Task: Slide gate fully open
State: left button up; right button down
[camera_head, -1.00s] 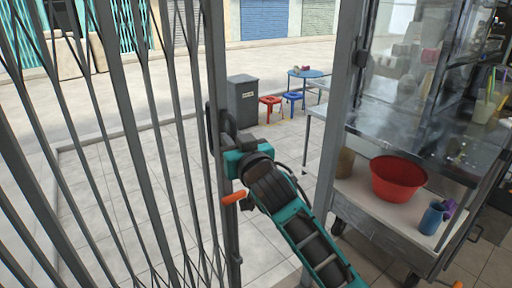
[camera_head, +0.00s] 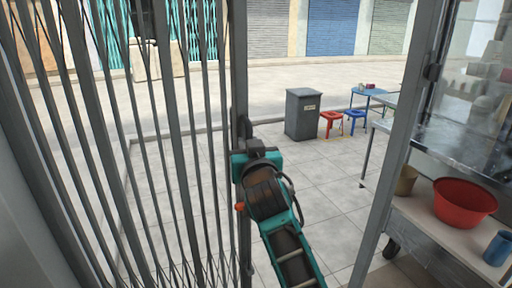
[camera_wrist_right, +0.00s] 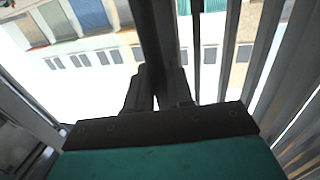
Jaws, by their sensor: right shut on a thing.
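The grey metal folding gate (camera_head: 172,150) stands on the left side of the head view, its lattice bars drawn fairly close together. Its leading edge is a thick vertical post (camera_head: 240,60). My right gripper (camera_head: 244,132) is at this post, at about mid-height, shut on the gate's handle or edge; the wrist hides the exact contact. In the right wrist view the two dark fingers (camera_wrist_right: 158,88) close around the dark vertical bar (camera_wrist_right: 155,35). To the right of the post is a wide opening. My left gripper is not in view.
A grey bin (camera_head: 303,114), a red stool (camera_head: 332,121), a blue stool (camera_head: 355,117) and a blue table (camera_head: 373,91) stand beyond the opening. A cart at right holds a red basin (camera_head: 464,203) and a blue cup (camera_head: 498,248). A grey upright (camera_head: 402,140) stands before it.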

jog(key=shift+a+f, duration=0.1)
jog(key=shift+a, duration=0.1)
jog(key=c, duration=1.2)
grip_release()
jog(key=shift+o, duration=0.2)
jog(key=shift+d, duration=0.15)
